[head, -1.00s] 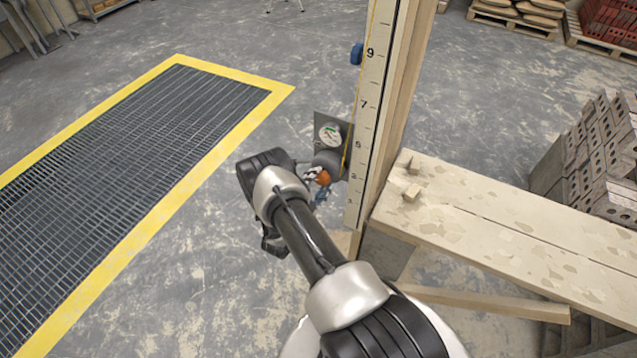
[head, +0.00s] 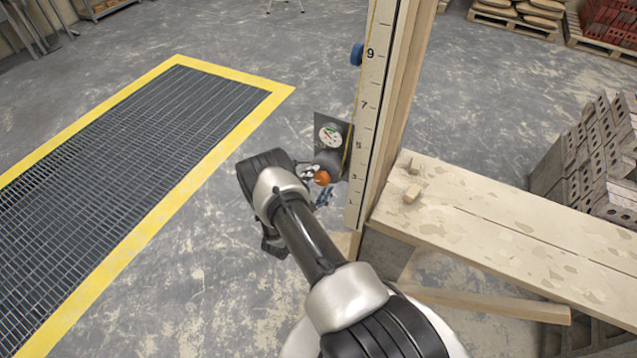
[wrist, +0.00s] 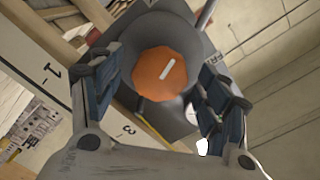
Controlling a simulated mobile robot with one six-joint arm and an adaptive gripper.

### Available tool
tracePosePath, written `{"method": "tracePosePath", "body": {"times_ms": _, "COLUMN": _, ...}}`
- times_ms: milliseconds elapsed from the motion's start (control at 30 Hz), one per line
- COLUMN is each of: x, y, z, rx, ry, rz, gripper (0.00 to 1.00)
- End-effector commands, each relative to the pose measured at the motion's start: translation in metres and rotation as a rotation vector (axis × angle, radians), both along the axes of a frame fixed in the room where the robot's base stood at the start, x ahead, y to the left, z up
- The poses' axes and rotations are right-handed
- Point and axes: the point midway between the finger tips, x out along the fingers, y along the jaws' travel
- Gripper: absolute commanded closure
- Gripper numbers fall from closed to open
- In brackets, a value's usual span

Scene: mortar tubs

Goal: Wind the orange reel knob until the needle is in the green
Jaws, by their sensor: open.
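The orange reel knob (head: 322,178) sits on the front of a grey reel (head: 328,160) beside the marked board. In the wrist view the knob (wrist: 166,75) is many-sided with a pale line on its face, tilted up to the right. My gripper (wrist: 158,86) is open, with one blue-padded finger on each side of the knob and a gap visible between the fingers and the knob. The round white gauge (head: 331,135) with a green mark is on a grey plate above the reel. Its needle is too small to read surely.
The upright numbered board (head: 370,100) stands just right of the reel. A plank bench (head: 500,225) with small wood blocks runs to the right. A yellow-edged floor grate (head: 120,170) lies left. Bricks (head: 600,150) are stacked at far right.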

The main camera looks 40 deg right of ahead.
Motion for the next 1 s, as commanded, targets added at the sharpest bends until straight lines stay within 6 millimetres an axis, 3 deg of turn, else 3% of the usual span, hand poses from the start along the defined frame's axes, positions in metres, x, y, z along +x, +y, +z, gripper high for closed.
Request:
{"method": "tracePosePath", "body": {"times_ms": 267, "x": -0.002, "y": 0.007, "z": 0.0, "rx": 0.0, "ry": 0.001, "rz": 0.004, "gripper": 0.31}}
{"method": "tracePosePath", "body": {"times_ms": 700, "x": -0.034, "y": 0.087, "z": 0.0, "rx": -0.001, "ry": 0.003, "rz": 0.006, "gripper": 0.31}}
{"method": "tracePosePath", "body": {"times_ms": 1000, "x": -0.045, "y": 0.111, "z": 0.0, "rx": -0.001, "ry": 0.001, "rz": 0.001, "gripper": 0.31}}
